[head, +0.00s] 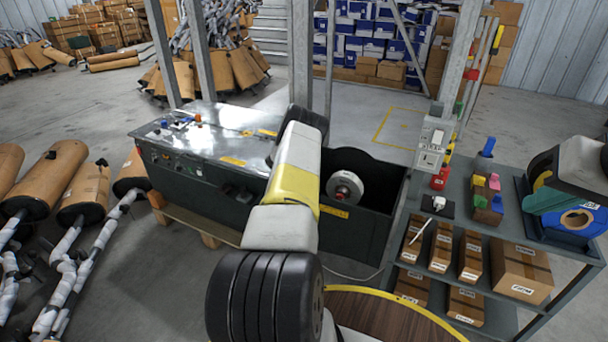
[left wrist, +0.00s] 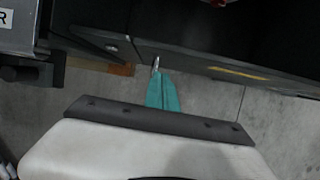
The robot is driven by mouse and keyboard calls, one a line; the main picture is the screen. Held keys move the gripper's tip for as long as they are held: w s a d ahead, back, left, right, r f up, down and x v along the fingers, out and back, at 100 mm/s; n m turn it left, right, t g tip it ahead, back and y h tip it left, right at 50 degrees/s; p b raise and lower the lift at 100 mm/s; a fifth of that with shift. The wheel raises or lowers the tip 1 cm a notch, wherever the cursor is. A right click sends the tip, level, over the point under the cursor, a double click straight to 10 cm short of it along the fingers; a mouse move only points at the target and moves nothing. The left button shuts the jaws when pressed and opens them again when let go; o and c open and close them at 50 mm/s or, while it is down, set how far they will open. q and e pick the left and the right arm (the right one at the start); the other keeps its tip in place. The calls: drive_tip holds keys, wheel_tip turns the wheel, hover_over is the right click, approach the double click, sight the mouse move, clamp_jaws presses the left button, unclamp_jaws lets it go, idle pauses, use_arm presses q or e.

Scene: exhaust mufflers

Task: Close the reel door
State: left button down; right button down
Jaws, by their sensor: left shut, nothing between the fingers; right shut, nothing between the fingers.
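The dark reel compartment (head: 350,236) at the right end of the machine (head: 215,150) stands open at the top. A white reel (head: 345,188) shows inside it. I cannot make out the reel door clearly; my left arm hides part of this area. My left gripper is hidden behind that arm in the head view. In the left wrist view, my left gripper (left wrist: 158,72) has its teal fingers shut and empty, near the dark front face with a yellow label (left wrist: 235,74). My right gripper (head: 540,203) is shut and empty over the shelf at the right.
A grey shelf unit (head: 519,232) with cardboard boxes, small coloured items and a blue roll (head: 570,226) stands at the right. Metal posts rise behind the machine. Wrapped mufflers (head: 47,178) lie at the left. A round wooden top (head: 385,318) is at the bottom.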

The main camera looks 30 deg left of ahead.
use_arm(q)
drive_tip(key=s+v, duration=0.1)
drive_tip(key=v, duration=0.9)
drive_tip(key=w+d+r+n+t+y, duration=0.1)
drive_tip(key=w+r+n+t, duration=0.3)
drive_tip(key=r, duration=0.7)
drive_tip(key=w+r+n+y, duration=0.1)
drive_tip(key=w+r+n, duration=0.1)
drive_tip(key=r+n, duration=0.6)
drive_tip(key=s+d+r+n+t+y, duration=0.1)
drive_tip(key=s+d+r+n, duration=0.3)
drive_tip(key=r, duration=0.5)
drive_tip(key=s+d+r+n+y, duration=0.15)
drive_tip(key=s+r+n, duration=0.3)
drive_tip(key=r, duration=0.55)
drive_tip(key=s+d+r+n+g+h, duration=0.1)
drive_tip(key=s+d+r+n+h, duration=0.1)
drive_tip(key=s+d+n, duration=0.5)
drive_tip(key=s+d+r+n+g+h, duration=0.2)
drive_tip(key=s+d+n, duration=0.6)
drive_tip(key=s+d, duration=1.1)
drive_tip(key=s+h, duration=0.2)
drive_tip(key=s, duration=0.4)
drive_tip(key=shift+s+d+h, duration=0.3)
drive_tip(key=shift+h, duration=0.05)
